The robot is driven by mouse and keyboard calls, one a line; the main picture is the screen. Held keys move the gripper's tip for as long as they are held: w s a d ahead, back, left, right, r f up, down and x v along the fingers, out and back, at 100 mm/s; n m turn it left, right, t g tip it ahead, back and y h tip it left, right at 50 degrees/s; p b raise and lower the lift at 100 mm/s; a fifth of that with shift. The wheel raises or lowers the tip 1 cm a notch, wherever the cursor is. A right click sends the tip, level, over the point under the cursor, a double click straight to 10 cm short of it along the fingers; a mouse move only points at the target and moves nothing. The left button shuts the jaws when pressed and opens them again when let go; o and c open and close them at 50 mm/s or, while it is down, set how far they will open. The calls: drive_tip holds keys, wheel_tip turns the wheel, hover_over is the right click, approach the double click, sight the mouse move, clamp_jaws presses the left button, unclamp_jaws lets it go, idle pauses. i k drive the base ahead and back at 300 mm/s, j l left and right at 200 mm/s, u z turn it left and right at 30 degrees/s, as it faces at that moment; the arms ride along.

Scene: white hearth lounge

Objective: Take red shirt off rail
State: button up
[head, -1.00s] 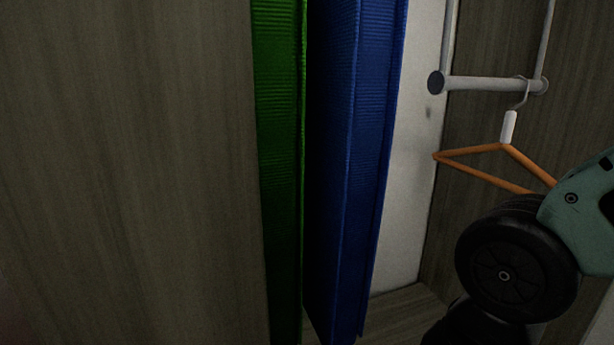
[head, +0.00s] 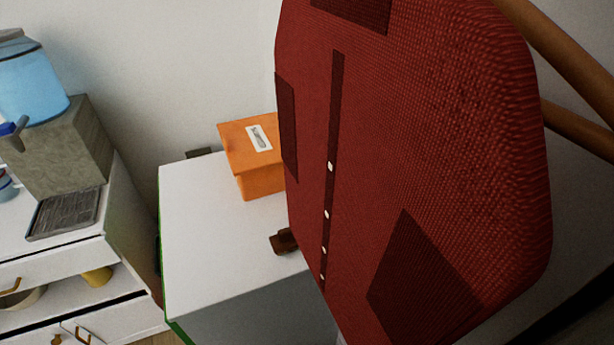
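The red shirt (head: 430,130) fills the right half of the head view, very close to the camera. It hangs tilted, with a dark button strip, white buttons and darker patches. Brown wooden bars (head: 565,55) cross the upper right corner beside and behind it, and look like part of a hanger. Whether the shirt is on them I cannot tell. The rail is out of view. My gripper is not in view, so what holds the shirt is not shown.
A white cabinet (head: 215,225) stands behind the shirt, with an orange box (head: 250,155) on top and a small brown object (head: 284,241) at its edge. At left, a white drawer unit (head: 65,265) bears a grey dispenser (head: 60,150) with a blue tank (head: 35,80).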

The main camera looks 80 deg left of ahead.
sight(413, 139)
drive_tip(key=l+u, duration=0.2)
drive_tip(key=u, duration=1.65)
drive_tip(key=i+j+u, duration=0.15)
drive_tip(key=u, duration=0.15)
